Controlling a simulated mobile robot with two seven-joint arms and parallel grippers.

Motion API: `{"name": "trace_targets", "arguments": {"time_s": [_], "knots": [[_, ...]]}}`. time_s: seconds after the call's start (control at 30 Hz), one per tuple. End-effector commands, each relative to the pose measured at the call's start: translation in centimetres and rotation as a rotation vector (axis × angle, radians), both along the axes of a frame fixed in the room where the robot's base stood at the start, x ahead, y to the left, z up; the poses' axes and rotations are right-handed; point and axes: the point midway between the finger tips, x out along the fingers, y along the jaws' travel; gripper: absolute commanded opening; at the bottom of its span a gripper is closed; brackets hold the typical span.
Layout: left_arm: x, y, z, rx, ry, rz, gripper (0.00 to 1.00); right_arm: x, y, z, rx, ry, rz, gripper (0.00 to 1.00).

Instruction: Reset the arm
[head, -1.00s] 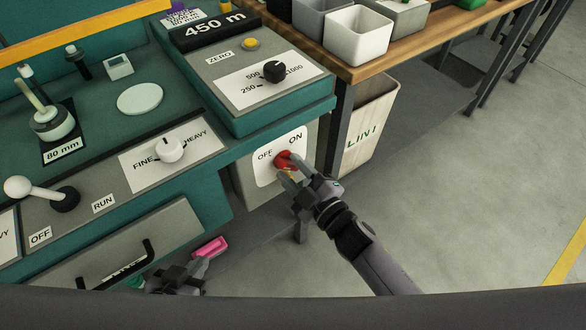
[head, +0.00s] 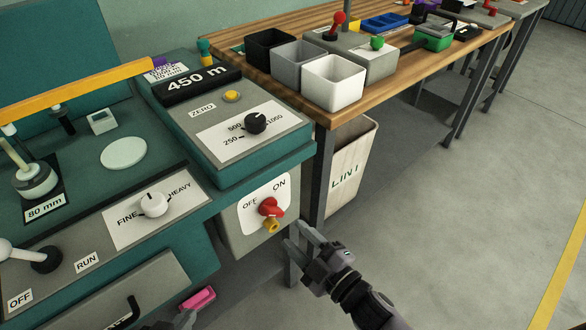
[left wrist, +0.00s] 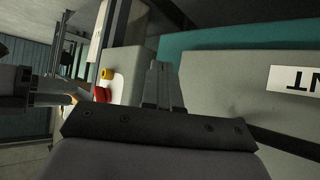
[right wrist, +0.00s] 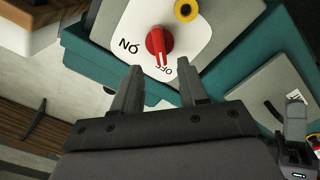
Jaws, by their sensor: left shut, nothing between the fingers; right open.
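The red switch (head: 270,207) sits on a white plate marked OFF and ON on the machine's side box. It also shows in the right wrist view (right wrist: 156,43), its narrow end toward the OFF lettering, and in the left wrist view (left wrist: 102,94). My right gripper (head: 298,238) is open and empty, below and right of the switch, apart from it; its fingers also show in the right wrist view (right wrist: 158,88). My left gripper (head: 187,318) is shut and empty at the bottom edge, mostly cut off. Its fingers show together in the left wrist view (left wrist: 163,85).
A brass-yellow fitting (head: 271,226) sits below the switch. A pink object (head: 198,298) lies low beside the drawer.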

Motion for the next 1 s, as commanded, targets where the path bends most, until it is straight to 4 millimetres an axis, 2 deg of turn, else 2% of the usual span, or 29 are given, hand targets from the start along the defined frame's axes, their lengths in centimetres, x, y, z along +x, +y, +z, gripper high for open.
{"name": "trace_targets", "arguments": {"time_s": [0.2,0.27,0.37,0.53,0.77,0.83,1.0], "knots": [[0.0,0.1,0.0,0.006,0.001,-0.004,0.0,-0.2,-0.6,-0.2,0.019,0.032,-0.028,0.43],[0.0,0.2,0.0,0.007,0.0,-0.005,0.0,-0.5,-1.7,-0.6,0.049,0.084,-0.071,0.43],[0.0,0.2,-0.1,0.008,0.0,-0.006,0.0,-1.8,-4.5,-1.8,0.136,0.232,-0.188,0.43],[0.0,0.2,-0.1,0.007,0.0,-0.005,0.0,-6.0,-10.2,-4.4,0.316,0.553,-0.417,0.43],[-0.1,0.2,-0.1,0.007,0.0,-0.005,0.0,-12.9,-14.8,-6.4,0.501,0.907,-0.622,0.43],[-0.1,0.2,2.0,0.011,0.005,-0.006,0.0,-12.9,-14.9,-4.4,0.505,0.912,-0.626,0.43],[0.0,0.3,5.5,0.013,-0.016,-0.001,0.0,-13.0,-15.3,-1.6,0.493,0.901,-0.631,0.43]]}}
